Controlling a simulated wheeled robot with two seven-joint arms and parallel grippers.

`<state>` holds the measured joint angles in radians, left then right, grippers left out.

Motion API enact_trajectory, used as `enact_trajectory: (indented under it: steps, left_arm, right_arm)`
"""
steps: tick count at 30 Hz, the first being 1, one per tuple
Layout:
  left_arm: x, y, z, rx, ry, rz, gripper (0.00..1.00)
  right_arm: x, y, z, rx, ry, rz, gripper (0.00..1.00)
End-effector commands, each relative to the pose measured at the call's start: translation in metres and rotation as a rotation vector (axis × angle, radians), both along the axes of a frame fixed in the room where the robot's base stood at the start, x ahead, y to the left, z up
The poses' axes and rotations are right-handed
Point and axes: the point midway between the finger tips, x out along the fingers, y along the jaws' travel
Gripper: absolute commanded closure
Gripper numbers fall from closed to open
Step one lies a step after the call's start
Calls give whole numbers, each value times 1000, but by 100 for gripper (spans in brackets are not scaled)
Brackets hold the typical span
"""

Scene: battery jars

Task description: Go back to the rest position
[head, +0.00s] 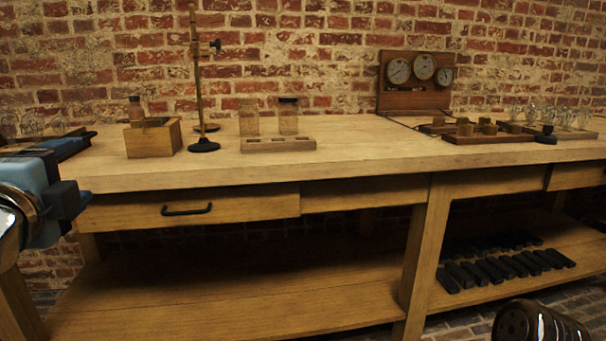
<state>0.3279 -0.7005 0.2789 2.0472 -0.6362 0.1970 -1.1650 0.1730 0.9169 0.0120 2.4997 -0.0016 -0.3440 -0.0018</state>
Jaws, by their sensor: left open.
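My left gripper (72,201) is at the left edge, in front of the workbench (350,155) and apart from it. It is open, and I see nothing between its fingers. Part of my right arm shows at the bottom right; its gripper is out of view. Two glass jars (249,118) (288,117) stand upright at a low wooden rack (278,145) on the bench. The right jar has a dark top. Whether they stand in the rack or behind it, I cannot tell.
A wooden box (153,139) with a bottle (136,109) and a metal stand (198,85) are left of the jars. A gauge panel (414,82) and wooden trays (487,136) are to the right. The bench middle is clear. Dark blocks (508,266) lie on the lower shelf.

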Motion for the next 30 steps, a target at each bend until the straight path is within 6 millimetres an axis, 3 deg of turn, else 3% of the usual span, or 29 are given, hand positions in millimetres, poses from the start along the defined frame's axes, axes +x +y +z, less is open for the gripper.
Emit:
enact_trajectory:
  steps: [11,17,20,23,27,30]
  left_arm:
    - [51,-2,-60,-194,93,-61,30]
    - [90,-11,-123,-389,190,-97,30]
    - [112,-19,-168,-521,258,-108,30]
    - [133,-34,-230,-694,354,-103,30]
    - [150,-68,-345,-1003,534,-38,30]
    - [142,-97,-429,-1215,669,62,30]
  right_arm:
    - [1,0,0,1,-2,0,57]
    - [1,0,0,1,-2,0,57]
    - [1,0,0,1,-2,0,57]
    - [1,0,0,1,-2,0,57]
    - [1,0,0,1,-2,0,57]
    - [1,0,0,1,-2,0,57]
